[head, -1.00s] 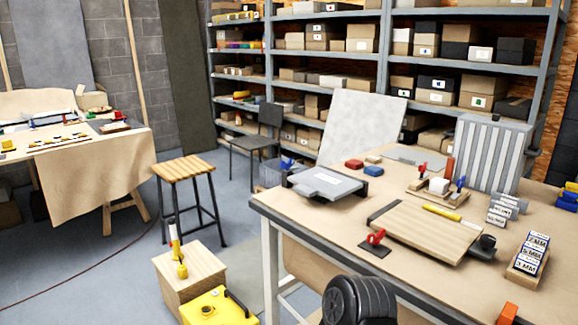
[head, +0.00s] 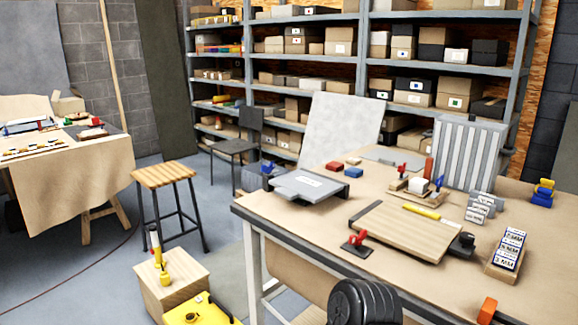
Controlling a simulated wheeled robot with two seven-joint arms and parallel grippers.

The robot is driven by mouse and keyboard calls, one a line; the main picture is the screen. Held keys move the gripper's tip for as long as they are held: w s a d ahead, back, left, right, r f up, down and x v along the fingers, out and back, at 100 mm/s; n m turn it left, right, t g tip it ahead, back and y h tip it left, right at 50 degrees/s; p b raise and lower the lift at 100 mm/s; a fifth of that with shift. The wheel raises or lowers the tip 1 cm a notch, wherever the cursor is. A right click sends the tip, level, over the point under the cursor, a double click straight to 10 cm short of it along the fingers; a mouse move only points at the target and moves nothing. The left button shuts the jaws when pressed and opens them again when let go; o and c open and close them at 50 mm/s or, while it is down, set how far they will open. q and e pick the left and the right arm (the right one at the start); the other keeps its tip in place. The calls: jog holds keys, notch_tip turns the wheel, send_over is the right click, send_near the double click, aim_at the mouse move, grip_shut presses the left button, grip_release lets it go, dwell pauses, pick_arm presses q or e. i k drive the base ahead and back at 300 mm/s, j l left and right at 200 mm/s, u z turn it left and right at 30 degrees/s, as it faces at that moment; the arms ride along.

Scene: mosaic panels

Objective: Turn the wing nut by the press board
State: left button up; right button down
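The wooden press board (head: 412,236) lies flat on the workbench, with a dark strip along its left edge and a yellow bar (head: 421,211) on top. A red wing-shaped piece (head: 357,239) stands on a small dark plate by the board's front left corner; it looks like the wing nut. A dark round knob (head: 463,242) sits at the board's right end. Smaller red (head: 403,169) and blue (head: 439,182) upright pieces stand on a wooden block behind the board. Neither of my grippers shows in the head view.
The workbench (head: 300,228) also holds a grey flat device (head: 308,186), a ribbed grey panel (head: 468,152), a labelled block rack (head: 505,253) and an orange piece (head: 487,310). A stool (head: 165,176) and a wooden box (head: 170,280) stand left. The bench's front left is clear.

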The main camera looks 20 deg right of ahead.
aim_at(269, 171)
jog(key=i+z, duration=0.1)
jog(key=z, duration=0.3)
jog(key=j+z, duration=0.15)
jog(key=z, duration=0.25)
jog(key=i+j+z, duration=0.15)
jog(key=z, duration=0.3)
jog(key=j+z, duration=0.1)
jog(key=z, duration=0.3)
jog(key=j+z, duration=0.15)
jog(key=z, duration=0.25)
jog(key=j+z, duration=0.2)
jog(key=j, duration=0.35)
jog(key=j+z, duration=0.2)
jog(key=j, duration=0.4)
jog(key=j+z, duration=0.2)
jog(key=j, duration=0.35)
jog(key=k+j+z, duration=0.25)
jog(key=j, duration=0.95)
